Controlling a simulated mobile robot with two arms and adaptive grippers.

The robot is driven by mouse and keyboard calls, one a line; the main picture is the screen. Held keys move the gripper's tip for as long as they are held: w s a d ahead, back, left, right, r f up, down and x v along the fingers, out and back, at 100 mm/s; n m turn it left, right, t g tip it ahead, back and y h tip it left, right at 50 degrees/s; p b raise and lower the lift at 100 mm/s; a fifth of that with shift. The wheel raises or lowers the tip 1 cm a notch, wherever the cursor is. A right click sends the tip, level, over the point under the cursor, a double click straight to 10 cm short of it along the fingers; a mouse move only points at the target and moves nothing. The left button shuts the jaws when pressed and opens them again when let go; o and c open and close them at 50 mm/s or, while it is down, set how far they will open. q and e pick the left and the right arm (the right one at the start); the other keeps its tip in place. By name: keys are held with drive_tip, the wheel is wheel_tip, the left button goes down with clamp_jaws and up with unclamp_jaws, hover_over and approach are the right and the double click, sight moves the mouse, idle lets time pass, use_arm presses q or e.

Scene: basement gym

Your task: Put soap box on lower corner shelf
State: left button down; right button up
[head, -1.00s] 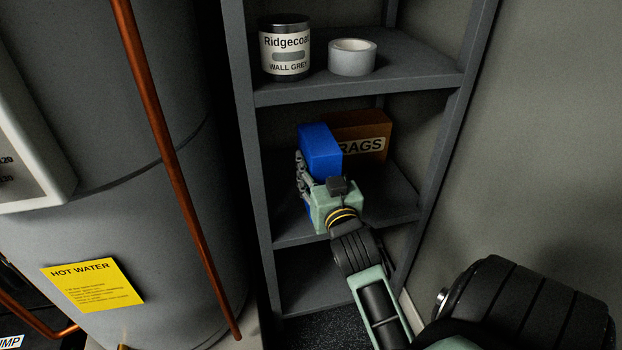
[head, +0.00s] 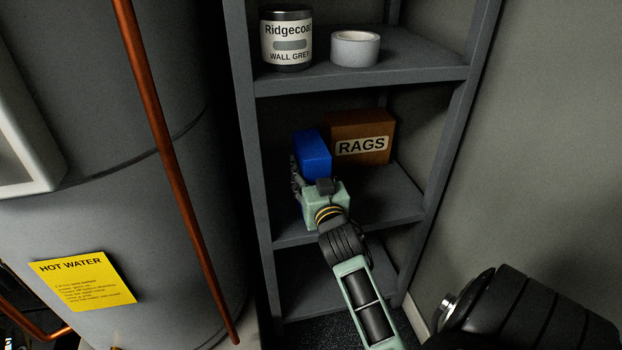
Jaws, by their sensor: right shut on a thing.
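The blue soap box (head: 312,154) is inside the corner shelf unit, at the level of its lower shelf (head: 385,190), left of a brown box. My right gripper (head: 305,178) is shut on the soap box from the front. The gripper body hides the box's lower part, so I cannot tell whether its base touches the shelf board. My left gripper is not in view.
A brown RAGS box (head: 362,140) stands at the back of the same shelf. The shelf above holds a paint can (head: 287,40) and a tape roll (head: 355,48). A grey water tank (head: 120,200) with a copper pipe (head: 170,150) stands left. Bare board lies right of my gripper.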

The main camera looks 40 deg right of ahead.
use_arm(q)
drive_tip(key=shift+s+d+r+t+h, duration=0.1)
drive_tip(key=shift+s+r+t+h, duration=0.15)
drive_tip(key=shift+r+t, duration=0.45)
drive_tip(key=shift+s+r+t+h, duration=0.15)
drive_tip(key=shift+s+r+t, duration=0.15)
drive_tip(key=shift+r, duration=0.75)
use_arm(e)
drive_tip(key=shift+f, duration=0.55)
use_arm(q)
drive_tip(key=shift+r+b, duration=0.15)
drive_tip(key=shift+b, duration=0.15)
use_arm(e)
drive_tip(key=shift+f, duration=0.25)
drive_tip(key=o, duration=1.7)
drive_tip(key=shift+r, duration=0.1)
drive_tip(key=shift+s+a, duration=0.1)
drive_tip(key=shift+s, duration=0.1)
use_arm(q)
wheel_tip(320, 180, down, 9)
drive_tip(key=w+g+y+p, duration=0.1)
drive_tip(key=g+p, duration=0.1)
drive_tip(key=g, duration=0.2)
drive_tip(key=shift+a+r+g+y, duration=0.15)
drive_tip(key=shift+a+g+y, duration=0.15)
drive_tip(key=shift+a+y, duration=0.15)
use_arm(e)
drive_tip(key=v, duration=0.7)
drive_tip(key=shift+s+r, duration=0.1)
